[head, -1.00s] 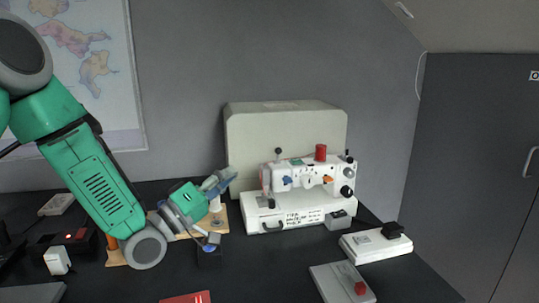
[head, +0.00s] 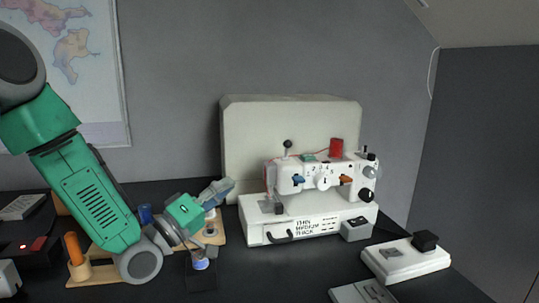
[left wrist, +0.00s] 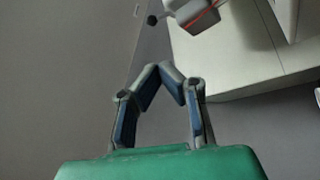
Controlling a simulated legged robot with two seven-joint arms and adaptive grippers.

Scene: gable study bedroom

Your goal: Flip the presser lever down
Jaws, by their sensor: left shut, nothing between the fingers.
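The white sewing machine (head: 322,177) stands upright on a white base (head: 305,220) near the back of the dark desk. Its front carries a small blue lever (head: 298,179) at the left and an orange lever (head: 346,180) at the right. I cannot tell for sure which is the presser lever. My left gripper (head: 228,184) is shut and empty, left of the machine and apart from it. In the left wrist view its fingertips (left wrist: 167,68) meet, and part of the machine (left wrist: 197,18) shows beyond them. My right gripper is not in view.
A large cream case (head: 290,125) stands behind the machine. A grey box (head: 355,229) sits at its right, and a white foot pedal with a black knob (head: 405,260) lies further right. Wooden stands and an orange-handled tool (head: 74,248) are around my left arm.

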